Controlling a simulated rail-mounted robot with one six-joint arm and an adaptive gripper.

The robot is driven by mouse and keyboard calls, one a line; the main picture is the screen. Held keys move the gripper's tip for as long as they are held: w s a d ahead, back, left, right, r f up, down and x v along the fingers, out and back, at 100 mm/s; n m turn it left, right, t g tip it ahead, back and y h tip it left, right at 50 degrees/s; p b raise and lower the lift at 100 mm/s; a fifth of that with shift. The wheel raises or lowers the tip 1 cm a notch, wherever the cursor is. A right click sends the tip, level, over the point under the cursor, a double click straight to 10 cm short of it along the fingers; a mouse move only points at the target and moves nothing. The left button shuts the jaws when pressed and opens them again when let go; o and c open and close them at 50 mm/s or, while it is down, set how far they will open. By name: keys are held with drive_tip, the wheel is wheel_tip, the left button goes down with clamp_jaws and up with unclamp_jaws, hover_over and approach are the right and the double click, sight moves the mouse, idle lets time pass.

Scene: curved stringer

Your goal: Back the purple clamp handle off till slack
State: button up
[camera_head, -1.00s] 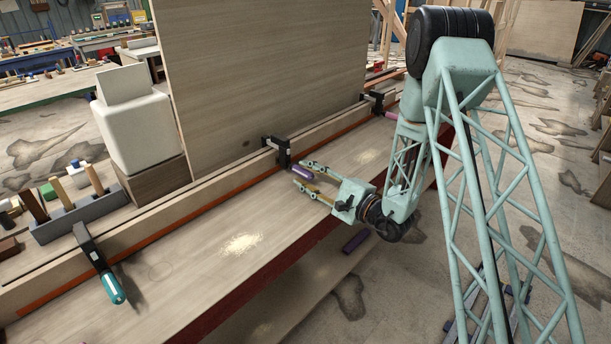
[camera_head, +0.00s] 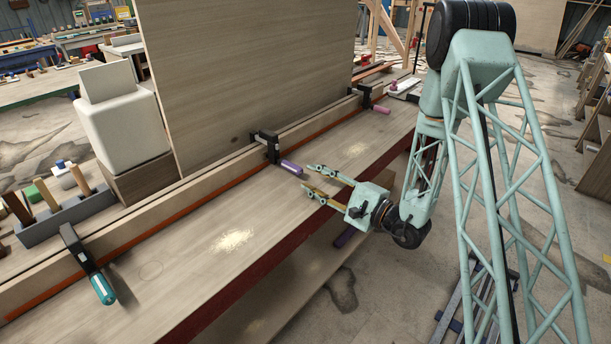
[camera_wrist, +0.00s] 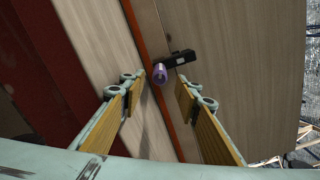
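The clamp with the purple handle (camera_head: 291,168) sits mid-bench, its black body (camera_head: 268,146) over the wooden rail and its handle pointing toward my gripper. In the wrist view the purple handle (camera_wrist: 160,74) is seen end-on, just beyond and between the fingertips, with the black clamp body (camera_wrist: 182,59) behind it. My gripper (camera_head: 313,180) is open and empty, its fingertips close to the handle's end but apart from it. The wrist view shows the two fingers (camera_wrist: 157,82) spread wide, one on each side of the handle.
A teal-handled clamp (camera_head: 103,289) is at the near left and a pink-handled clamp (camera_head: 381,109) farther along the rail. A tall wooden panel (camera_head: 240,70) stands behind the rail. A white block (camera_head: 120,130) and a tool rack (camera_head: 65,217) are at left. The bench top between clamps is clear.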

drive_tip(key=shift+v, duration=1.95)
drive_tip(key=shift+r, duration=0.1)
drive_tip(key=m+p, duration=0.2)
drive_tip(key=w+r+m+g+p, duration=0.1)
drive_tip(key=m+p, duration=0.1)
drive_tip(key=shift+r, duration=0.15)
drive_tip(key=m+p, duration=0.1)
drive_tip(key=m+g+p, duration=0.1)
drive_tip(key=m+p, duration=0.1)
drive_tip(key=r+m+g+p, duration=0.1)
drive_tip(key=m+p, duration=0.1)
drive_tip(key=shift+w+d+r, duration=0.1)
drive_tip(key=shift+w, duration=0.25)
drive_tip(key=m+p, duration=0.1)
drive_tip(key=m, duration=0.1)
drive_tip(key=m+g+p, duration=0.1)
drive_tip(key=m+p, duration=0.1)
drive_tip(key=w+d+r+m+p, duration=0.1)
drive_tip(key=p, duration=0.1)
drive_tip(key=shift+m+g, duration=0.3)
drive_tip(key=shift+m, duration=0.1)
drive_tip(key=m+p, duration=0.1)
drive_tip(key=m, duration=0.1)
drive_tip(key=d+m+p, duration=0.1)
drive_tip(key=shift+w+r+g+p, duration=0.2)
drive_tip(key=shift+w+g+p, duration=0.05)
drive_tip(key=shift+g+p, duration=0.05)
drive_tip(key=shift+w+d+m+p, duration=0.15)
drive_tip(key=shift+m+p, duration=0.2)
drive_tip(key=shift+m, duration=0.25)
